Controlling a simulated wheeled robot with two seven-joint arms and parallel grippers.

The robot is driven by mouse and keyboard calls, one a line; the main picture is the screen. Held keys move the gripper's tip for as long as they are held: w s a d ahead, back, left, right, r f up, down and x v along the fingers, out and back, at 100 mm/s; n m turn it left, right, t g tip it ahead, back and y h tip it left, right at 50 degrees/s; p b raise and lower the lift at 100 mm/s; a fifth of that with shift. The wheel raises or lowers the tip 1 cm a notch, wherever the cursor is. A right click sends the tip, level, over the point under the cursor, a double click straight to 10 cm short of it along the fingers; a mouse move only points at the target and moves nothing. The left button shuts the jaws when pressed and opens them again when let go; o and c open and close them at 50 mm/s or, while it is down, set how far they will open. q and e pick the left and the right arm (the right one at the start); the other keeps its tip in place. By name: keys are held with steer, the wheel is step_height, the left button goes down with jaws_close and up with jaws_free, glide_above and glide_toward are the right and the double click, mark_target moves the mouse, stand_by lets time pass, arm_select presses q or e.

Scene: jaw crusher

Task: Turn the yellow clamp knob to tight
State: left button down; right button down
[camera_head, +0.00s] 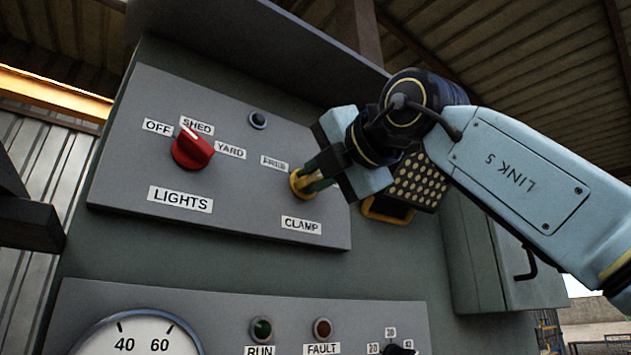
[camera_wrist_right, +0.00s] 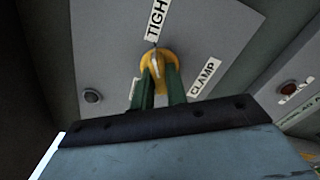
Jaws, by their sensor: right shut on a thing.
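The yellow clamp knob (camera_head: 298,187) sits at the right of the upper grey panel, above the CLAMP label (camera_head: 301,224). My right gripper (camera_head: 312,181) reaches it from the right and is shut on it. In the right wrist view the green fingers stand on either side of the knob (camera_wrist_right: 171,57). A pale mark on the knob appears to point up towards the TIGHT label (camera_wrist_right: 157,20), though the fingers hide part of the knob. The FREE label (camera_head: 274,163) is at the knob's upper left in the head view, where my gripper covers the TIGHT label. My left gripper is not in view.
A red lights knob (camera_head: 192,149) is on the same panel, left of the clamp knob. A dark indicator (camera_head: 258,120) is above. A lower panel holds a gauge (camera_head: 140,335) and RUN and FAULT lamps. A grey box with a handle (camera_head: 510,260) is at the right.

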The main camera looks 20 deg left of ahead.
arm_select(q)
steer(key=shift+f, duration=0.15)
arm_select(e)
steer(key=shift+m, duration=0.4)
steer(key=c, duration=1.4)
jaws_free()
steer(key=shift+d, duration=0.1)
